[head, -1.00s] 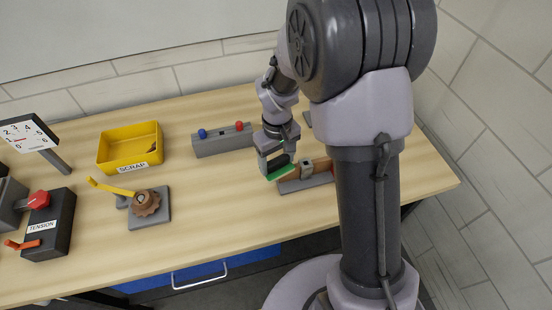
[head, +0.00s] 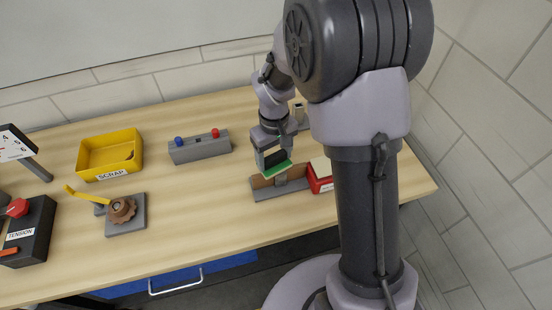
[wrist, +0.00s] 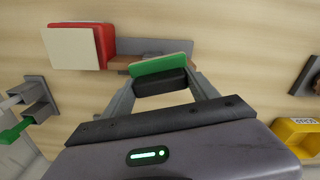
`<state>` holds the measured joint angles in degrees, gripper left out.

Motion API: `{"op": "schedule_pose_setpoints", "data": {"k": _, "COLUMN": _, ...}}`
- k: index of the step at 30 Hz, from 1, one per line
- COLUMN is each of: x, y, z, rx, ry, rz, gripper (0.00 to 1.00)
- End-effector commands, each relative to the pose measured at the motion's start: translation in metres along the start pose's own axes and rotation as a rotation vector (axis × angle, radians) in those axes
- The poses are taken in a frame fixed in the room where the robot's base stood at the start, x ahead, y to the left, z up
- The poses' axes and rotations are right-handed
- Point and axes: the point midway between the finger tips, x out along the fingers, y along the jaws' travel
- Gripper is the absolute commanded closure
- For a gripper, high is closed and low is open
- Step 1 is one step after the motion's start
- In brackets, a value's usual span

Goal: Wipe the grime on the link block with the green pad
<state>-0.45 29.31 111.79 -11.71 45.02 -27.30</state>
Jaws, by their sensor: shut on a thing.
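My gripper (head: 272,158) is shut on the black back of the green pad (head: 277,170). In the wrist view the pad (wrist: 160,64) lies across the fingertips, green face outward. Below it in the head view is a low grey fixture (head: 282,192) with brown parts and a small grey block in its middle, which I take for the link block (head: 282,179). The pad is above the fixture's middle and partly covers it. I cannot tell whether the pad touches the block. No grime can be made out for sure.
A grey block with blue and red knobs (head: 200,148), a yellow SCRAP bin (head: 110,157) and a crank fixture (head: 125,222) stand left. Bare table lies between.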

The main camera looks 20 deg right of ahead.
Motion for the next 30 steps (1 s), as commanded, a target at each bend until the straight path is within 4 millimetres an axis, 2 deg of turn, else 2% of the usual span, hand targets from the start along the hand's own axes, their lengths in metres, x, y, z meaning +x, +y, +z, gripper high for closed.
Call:
{"op": "schedule_pose_setpoints", "data": {"k": 1, "x": -0.007, "y": -0.001, "z": 0.000, "rx": 0.000, "ry": -0.002, "rz": -0.001, "gripper": 0.70}}
{"op": "schedule_pose_setpoints", "data": {"k": 16, "x": -0.051, "y": -0.006, "z": -0.004, "rx": 0.005, "ry": -0.002, "rz": 0.000, "gripper": 0.70}}
{"op": "schedule_pose_setpoints", "data": {"k": 30, "x": -0.055, "y": -0.007, "z": -0.005, "rx": 0.005, "ry": -0.002, "rz": 0.000, "gripper": 0.70}}
